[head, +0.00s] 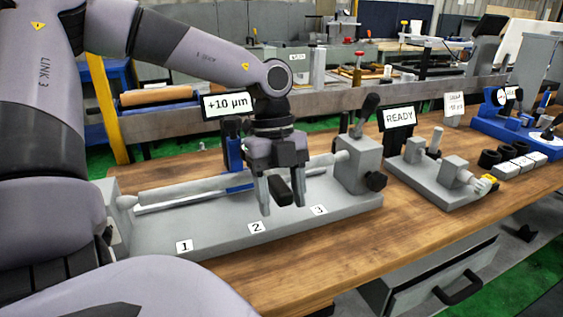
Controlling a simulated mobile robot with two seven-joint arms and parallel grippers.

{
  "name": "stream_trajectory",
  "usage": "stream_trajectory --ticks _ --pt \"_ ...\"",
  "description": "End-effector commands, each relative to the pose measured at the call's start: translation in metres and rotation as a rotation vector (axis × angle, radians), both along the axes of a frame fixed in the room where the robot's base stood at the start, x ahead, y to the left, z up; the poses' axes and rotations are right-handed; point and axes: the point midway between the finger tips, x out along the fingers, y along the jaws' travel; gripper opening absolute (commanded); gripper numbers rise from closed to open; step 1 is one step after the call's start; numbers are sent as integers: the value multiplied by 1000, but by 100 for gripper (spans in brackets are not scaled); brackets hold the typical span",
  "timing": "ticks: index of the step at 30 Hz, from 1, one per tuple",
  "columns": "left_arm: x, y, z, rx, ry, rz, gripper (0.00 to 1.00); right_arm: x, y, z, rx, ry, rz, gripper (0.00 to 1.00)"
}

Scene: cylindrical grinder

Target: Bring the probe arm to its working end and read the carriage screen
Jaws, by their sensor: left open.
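The carriage screen (228,105) reads "+10 µm" and stands behind the grey bench fixture (330,217). A blue carriage (236,162) shows below the screen, behind a long grey cylinder (185,189) held lengthwise in the fixture. My left gripper (282,202) points down in front of the cylinder, between labels 2 and 3, with its fingers spread. A black block (282,187) shows between the fingers; I cannot tell whether they touch it or whether it belongs to the probe arm. The gripper hides part of the cylinder and carriage. My right gripper is out of view.
The fixture's front carries labels 1 (184,246), 2 (256,227) and 3 (319,210). A "READY" screen (398,117) stands behind a smaller grey fixture (430,185) on the right. Black rings and white blocks lie further right. The wooden bench (290,262) is clear in front.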

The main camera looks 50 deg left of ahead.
Motion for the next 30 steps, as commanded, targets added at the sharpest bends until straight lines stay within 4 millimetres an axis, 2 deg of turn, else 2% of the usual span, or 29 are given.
stream_trajectory --ticks 6,12,16,30 --pt "4 10 35 3 -5 1 57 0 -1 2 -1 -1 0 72" --pt "5 16 58 2 -1 0 57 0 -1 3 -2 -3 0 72" --pt "5 18 63 1 1 0 57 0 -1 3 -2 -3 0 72" --pt "5 18 63 0 1 -1 57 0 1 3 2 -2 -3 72"
